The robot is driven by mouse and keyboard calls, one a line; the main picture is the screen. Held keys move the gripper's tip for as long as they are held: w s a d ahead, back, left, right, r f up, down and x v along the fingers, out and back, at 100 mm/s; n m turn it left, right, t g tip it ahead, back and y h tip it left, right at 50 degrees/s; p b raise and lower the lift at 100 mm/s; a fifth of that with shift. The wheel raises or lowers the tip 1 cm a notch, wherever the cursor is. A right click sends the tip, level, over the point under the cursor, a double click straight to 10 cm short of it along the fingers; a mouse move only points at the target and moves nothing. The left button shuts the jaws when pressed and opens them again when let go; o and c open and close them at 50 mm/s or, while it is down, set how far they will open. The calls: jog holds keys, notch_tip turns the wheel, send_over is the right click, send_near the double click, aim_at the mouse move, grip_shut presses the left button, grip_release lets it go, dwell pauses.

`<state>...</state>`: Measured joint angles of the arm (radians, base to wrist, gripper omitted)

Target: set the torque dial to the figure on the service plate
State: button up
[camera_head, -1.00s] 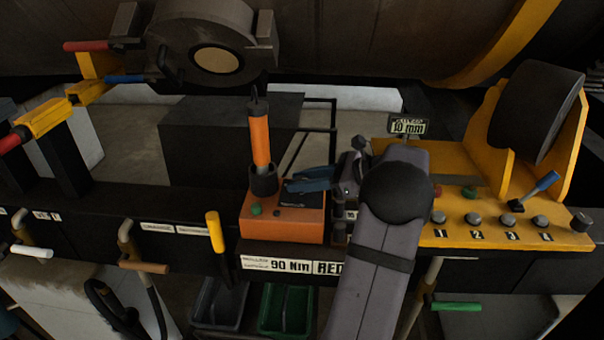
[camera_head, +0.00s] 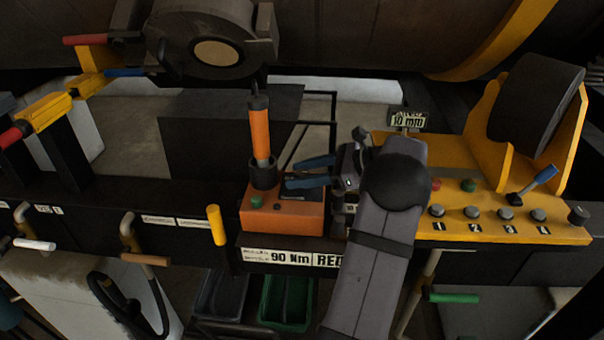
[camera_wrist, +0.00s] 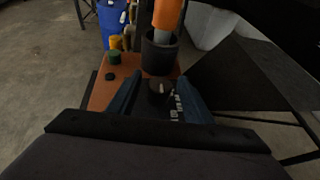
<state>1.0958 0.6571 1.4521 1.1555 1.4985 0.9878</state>
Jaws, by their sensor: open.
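The service plate (camera_head: 290,258) on the front rail reads "90 Nm" and "RED"; my arm hides its right end. The orange tool box (camera_head: 262,218) sits above it, with an upright orange-and-black tool (camera_head: 260,135) in a black holder. My gripper (camera_head: 291,172) has two blue fingers, spread apart over the box. In the wrist view a round black dial (camera_wrist: 158,91) shows between the fingers of my gripper (camera_wrist: 160,80), with white scale marks beside it. I cannot tell whether the fingers touch the dial. Its setting is too small to read.
A green button (camera_head: 257,199) is on the box's left. The yellow console (camera_head: 450,205) with several numbered buttons and a blue lever (camera_head: 544,175) stands right. A yellow-handled lever (camera_head: 216,225) is close left of the box. A dark block (camera_head: 205,130) stands behind.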

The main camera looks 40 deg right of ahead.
aim_at(302, 172)
jog(key=shift+r+b, duration=1.8)
jog(key=shift+r, duration=3.2)
